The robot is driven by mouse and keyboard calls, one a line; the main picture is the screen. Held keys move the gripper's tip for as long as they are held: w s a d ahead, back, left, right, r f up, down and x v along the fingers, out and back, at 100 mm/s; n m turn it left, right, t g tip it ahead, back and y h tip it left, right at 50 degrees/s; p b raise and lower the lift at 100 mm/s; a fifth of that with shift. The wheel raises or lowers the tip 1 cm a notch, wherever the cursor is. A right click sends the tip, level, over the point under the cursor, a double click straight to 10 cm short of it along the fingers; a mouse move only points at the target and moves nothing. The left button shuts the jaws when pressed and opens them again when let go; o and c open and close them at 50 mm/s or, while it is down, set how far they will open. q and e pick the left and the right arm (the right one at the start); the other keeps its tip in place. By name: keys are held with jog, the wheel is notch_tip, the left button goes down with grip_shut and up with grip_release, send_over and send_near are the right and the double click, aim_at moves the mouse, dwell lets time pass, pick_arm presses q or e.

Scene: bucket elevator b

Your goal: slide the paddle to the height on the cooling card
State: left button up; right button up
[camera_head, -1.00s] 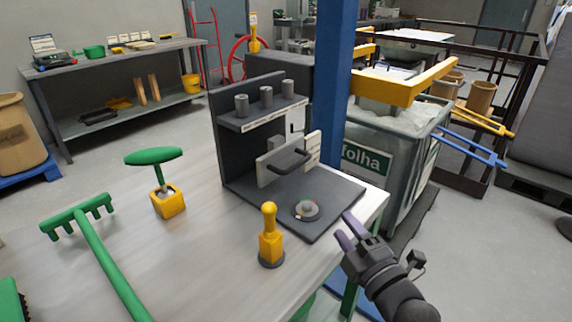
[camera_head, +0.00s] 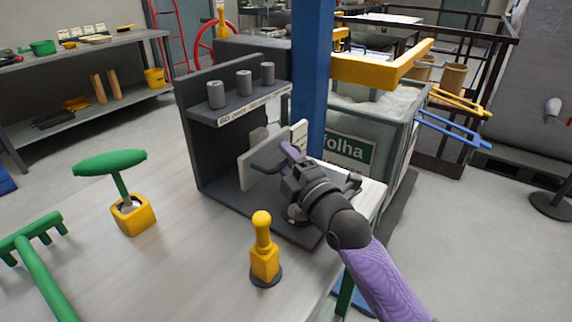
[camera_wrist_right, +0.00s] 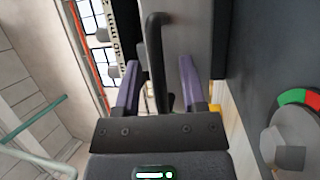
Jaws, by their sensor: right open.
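A pale upright plate with a dark bar handle, likely the paddle (camera_head: 246,174), stands on the dark stand (camera_head: 200,140) on the table. In the head view my right gripper (camera_head: 284,157) is at the handle, and my right arm hides part of the plate and base. In the right wrist view the dark handle (camera_wrist_right: 156,45) runs between the two purple fingers of my open right gripper (camera_wrist_right: 160,66), with gaps beside it. I cannot make out a cooling card. My left gripper is out of view.
Several grey cylinders (camera_head: 244,83) stand on the stand's labelled shelf. A red-green dial (camera_wrist_right: 300,100) is on its base. A yellow knobbed post (camera_head: 264,255) and a green-topped yellow block (camera_head: 134,215) stand in front and left. A blue post (camera_head: 312,70) rises behind.

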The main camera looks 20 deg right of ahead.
jog(key=shift+c, duration=0.3)
jog(key=c, duration=0.5)
grip_shut()
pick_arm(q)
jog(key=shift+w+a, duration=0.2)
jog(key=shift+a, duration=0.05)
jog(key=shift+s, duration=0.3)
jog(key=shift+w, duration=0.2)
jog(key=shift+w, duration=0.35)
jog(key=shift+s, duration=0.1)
